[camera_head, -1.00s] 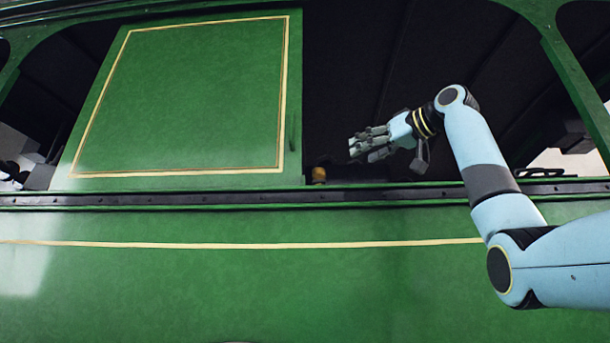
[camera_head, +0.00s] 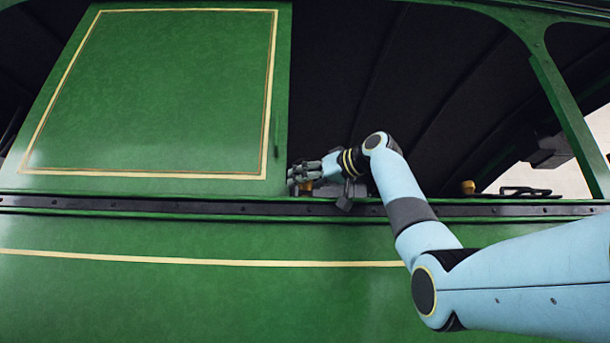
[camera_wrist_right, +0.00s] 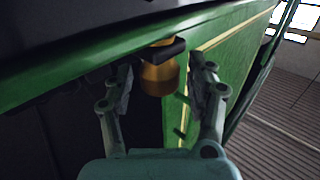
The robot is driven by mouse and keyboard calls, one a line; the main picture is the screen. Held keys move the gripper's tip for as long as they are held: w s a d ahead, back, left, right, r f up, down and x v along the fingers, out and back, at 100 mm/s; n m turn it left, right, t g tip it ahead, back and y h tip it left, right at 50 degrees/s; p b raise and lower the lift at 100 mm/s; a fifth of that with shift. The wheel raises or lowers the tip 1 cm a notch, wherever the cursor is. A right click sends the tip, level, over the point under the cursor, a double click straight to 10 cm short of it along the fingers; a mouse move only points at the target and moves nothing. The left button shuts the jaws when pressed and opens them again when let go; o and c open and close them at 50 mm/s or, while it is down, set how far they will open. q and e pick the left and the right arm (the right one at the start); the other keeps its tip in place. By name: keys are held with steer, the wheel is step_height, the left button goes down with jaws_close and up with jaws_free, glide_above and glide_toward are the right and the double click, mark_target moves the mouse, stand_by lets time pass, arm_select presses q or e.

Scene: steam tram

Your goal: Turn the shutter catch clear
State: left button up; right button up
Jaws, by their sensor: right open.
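The shutter (camera_head: 150,95) is a green panel with a gold lined border, on the left in the head view. The catch (camera_wrist_right: 160,72) is a brass piece with a black bar across its top, in the upper middle of the right wrist view. In the head view it lies by the shutter's lower right corner, largely hidden by my gripper. My right gripper (camera_head: 296,181) is open, its fingers pointing left at the catch. In the wrist view the two fingers of this gripper (camera_wrist_right: 163,85) stand either side of the brass body; contact cannot be told. My left gripper is not in view.
A dark ledge rail (camera_head: 400,209) runs under the opening above the green side panel (camera_head: 180,300). Another brass knob (camera_head: 468,187) and a black fitting (camera_head: 525,191) stand on the right. A green post (camera_head: 568,120) frames the opening. The dark opening above my arm is clear.

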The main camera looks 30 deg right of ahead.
steer(key=shift+w, duration=0.1)
steer(key=shift+c, duration=0.6)
steer(key=c, duration=0.5)
jaws_close()
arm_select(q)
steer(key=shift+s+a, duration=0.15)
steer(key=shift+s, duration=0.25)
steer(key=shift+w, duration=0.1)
